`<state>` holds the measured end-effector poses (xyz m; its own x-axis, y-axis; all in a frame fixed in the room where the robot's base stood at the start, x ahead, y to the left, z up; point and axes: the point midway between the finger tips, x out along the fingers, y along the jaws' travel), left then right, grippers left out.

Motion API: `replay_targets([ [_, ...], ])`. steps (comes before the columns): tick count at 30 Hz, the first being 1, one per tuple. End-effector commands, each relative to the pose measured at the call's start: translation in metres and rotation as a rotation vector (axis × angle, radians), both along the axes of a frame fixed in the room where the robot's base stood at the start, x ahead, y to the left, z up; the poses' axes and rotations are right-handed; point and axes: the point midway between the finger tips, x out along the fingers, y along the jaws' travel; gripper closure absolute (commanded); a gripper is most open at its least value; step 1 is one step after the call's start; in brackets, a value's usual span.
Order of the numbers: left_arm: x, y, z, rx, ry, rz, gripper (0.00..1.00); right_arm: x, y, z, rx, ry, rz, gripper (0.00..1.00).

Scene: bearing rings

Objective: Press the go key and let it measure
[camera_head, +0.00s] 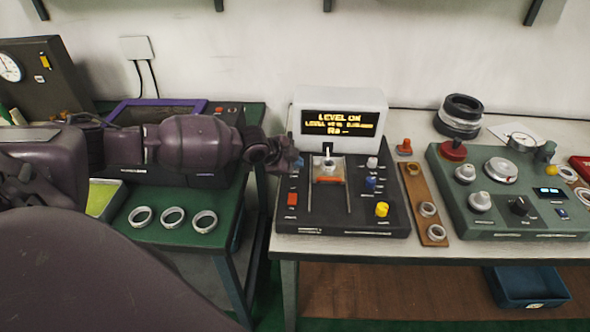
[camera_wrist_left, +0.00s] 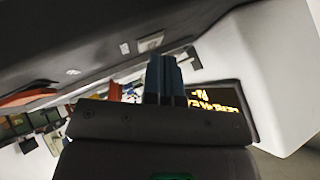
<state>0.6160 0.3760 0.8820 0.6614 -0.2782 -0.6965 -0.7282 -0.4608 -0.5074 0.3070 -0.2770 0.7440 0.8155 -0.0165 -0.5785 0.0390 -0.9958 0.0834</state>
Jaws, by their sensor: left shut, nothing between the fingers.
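The measuring instrument (camera_head: 345,223) is a black box with a white display head (camera_head: 340,104) at its back; the lit yellow text includes "LEVEL ON" and "Ra --". A metal ring (camera_head: 329,167) sits in its middle under a short stylus. A red key (camera_head: 292,199) is at the left front; white (camera_head: 372,163), blue (camera_head: 370,182) and yellow (camera_head: 382,209) knobs or keys are on the right. Their labels are too small to read. My left gripper (camera_head: 297,163) is shut and empty above the box's left side, left of the ring. Its fingers (camera_wrist_left: 166,80) show before the display (camera_wrist_left: 215,108) in the wrist view.
Three rings (camera_head: 172,216) lie on the green table (camera_head: 190,240) at left. A wooden strip (camera_head: 415,190) with rings lies right of the instrument. A blue bin (camera_head: 527,287) is below.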

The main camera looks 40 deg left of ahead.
Motion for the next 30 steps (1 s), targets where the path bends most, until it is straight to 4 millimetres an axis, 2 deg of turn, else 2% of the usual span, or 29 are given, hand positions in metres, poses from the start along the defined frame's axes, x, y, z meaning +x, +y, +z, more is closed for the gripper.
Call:
replay_targets([
  [13, 0.000, 0.000, -0.005, 0.000, 0.001, -0.001, 1.00, 0.010, 0.002, 0.004, 0.001, -0.020, 0.005, 0.46],
  [22, 0.000, 0.000, -0.005, 0.001, 0.001, 0.000, 1.00, 0.009, 0.002, 0.004, 0.001, -0.019, 0.005, 0.46],
  [30, 0.000, 0.000, 0.005, 0.001, -0.001, 0.000, 1.00, 0.004, 0.000, 0.008, 0.000, -0.012, 0.001, 0.46],
])
